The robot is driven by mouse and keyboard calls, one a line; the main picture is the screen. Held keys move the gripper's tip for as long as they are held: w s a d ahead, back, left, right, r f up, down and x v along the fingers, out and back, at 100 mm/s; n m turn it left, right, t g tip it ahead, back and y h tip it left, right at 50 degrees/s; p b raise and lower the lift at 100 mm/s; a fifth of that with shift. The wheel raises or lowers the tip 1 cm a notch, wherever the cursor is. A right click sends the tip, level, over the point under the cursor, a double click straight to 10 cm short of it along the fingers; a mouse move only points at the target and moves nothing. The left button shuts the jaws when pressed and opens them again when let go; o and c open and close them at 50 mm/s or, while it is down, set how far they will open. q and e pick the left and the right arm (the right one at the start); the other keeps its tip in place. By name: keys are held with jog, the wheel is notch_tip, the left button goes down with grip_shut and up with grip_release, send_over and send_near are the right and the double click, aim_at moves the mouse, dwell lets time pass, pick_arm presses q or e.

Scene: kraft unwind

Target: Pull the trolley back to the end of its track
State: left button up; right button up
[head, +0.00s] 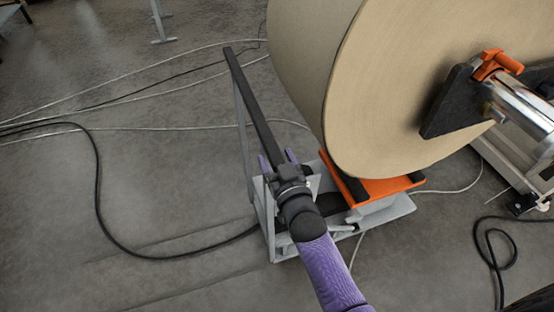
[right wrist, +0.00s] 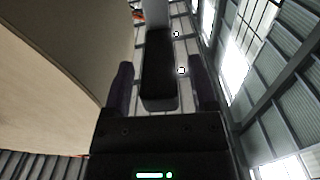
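The trolley (head: 400,207) is a low light-grey frame with an orange cradle (head: 385,188) on top, standing beneath the big paper roll. Its dark handle bar (head: 250,100) runs along its left side on thin grey uprights. My right gripper (head: 276,162) is at the near end of this bar. In the right wrist view the black bar (right wrist: 159,70) lies between the two fingers (right wrist: 162,85), with a narrow gap showing on each side, so the gripper looks open around it. My left gripper is not in view.
The large brown paper roll (head: 400,90) fills the upper right, with a black plate, an orange clamp (head: 497,64) and a shiny shaft at its core. Cables (head: 98,190) lie across the grey floor left and right. The floor left of the trolley is otherwise clear.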

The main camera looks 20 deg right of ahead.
grip_shut()
dwell(1.2)
